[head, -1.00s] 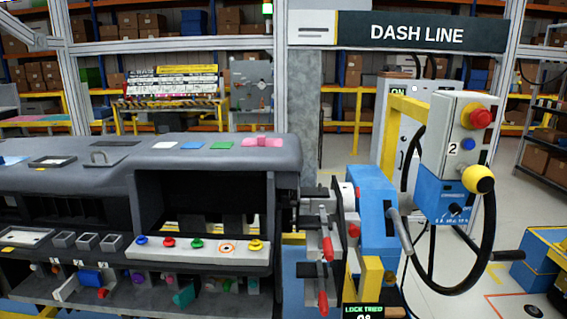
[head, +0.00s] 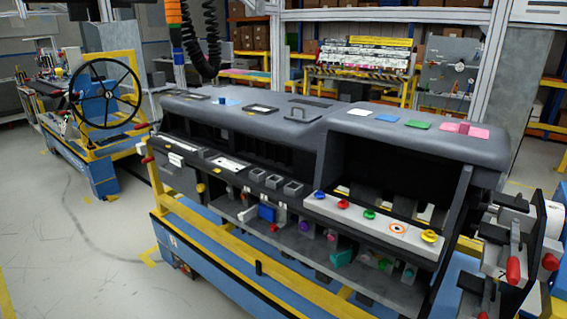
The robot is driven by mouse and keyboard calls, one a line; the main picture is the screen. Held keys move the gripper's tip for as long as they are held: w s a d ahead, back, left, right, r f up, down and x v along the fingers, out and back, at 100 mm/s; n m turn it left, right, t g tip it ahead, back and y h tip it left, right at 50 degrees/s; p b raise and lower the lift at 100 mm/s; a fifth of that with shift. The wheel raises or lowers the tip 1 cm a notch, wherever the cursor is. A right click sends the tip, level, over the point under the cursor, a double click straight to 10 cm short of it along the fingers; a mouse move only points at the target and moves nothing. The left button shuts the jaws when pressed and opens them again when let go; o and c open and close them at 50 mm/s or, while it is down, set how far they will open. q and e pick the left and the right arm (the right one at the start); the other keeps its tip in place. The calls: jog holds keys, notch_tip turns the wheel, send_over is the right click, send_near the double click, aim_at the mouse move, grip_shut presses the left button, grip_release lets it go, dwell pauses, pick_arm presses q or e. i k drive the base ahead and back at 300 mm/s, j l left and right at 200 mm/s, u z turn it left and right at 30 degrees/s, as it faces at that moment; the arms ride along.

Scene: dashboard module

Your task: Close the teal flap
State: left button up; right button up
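A dark grey dashboard module (head: 290,122) fills the middle of the head view on a blue and yellow stand. A small teal piece (head: 341,258) shows low on its front, on the lower shelf below the white button strip. It looks like the teal flap and seems to stick out, but it is too small to tell how far it is open. Neither of my grippers is in view.
The white strip (head: 372,222) carries several coloured knobs. A yellow rail (head: 230,262) runs along the module's front. Red-handled clamps (head: 512,268) stand at the right end. A steering-wheel station (head: 105,95) stands at left. The floor at left is clear.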

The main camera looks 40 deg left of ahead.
aim_at(341, 260)
jog(key=i+j+z, duration=0.1)
jog(key=j+z, duration=0.15)
jog(key=z, duration=0.15)
jog(key=i+j+z, duration=0.1)
jog(key=j+z, duration=0.5)
jog(key=z, duration=0.2)
jog(key=j+z, duration=0.1)
jog(key=j, duration=0.7)
jog(key=k+j+z, duration=0.15)
jog(key=j, duration=0.65)
jog(key=j+z, duration=0.1)
jog(key=j, duration=0.7)
jog(key=k+l+u, duration=0.15)
jog(key=u, duration=0.15)
jog(key=l, duration=0.1)
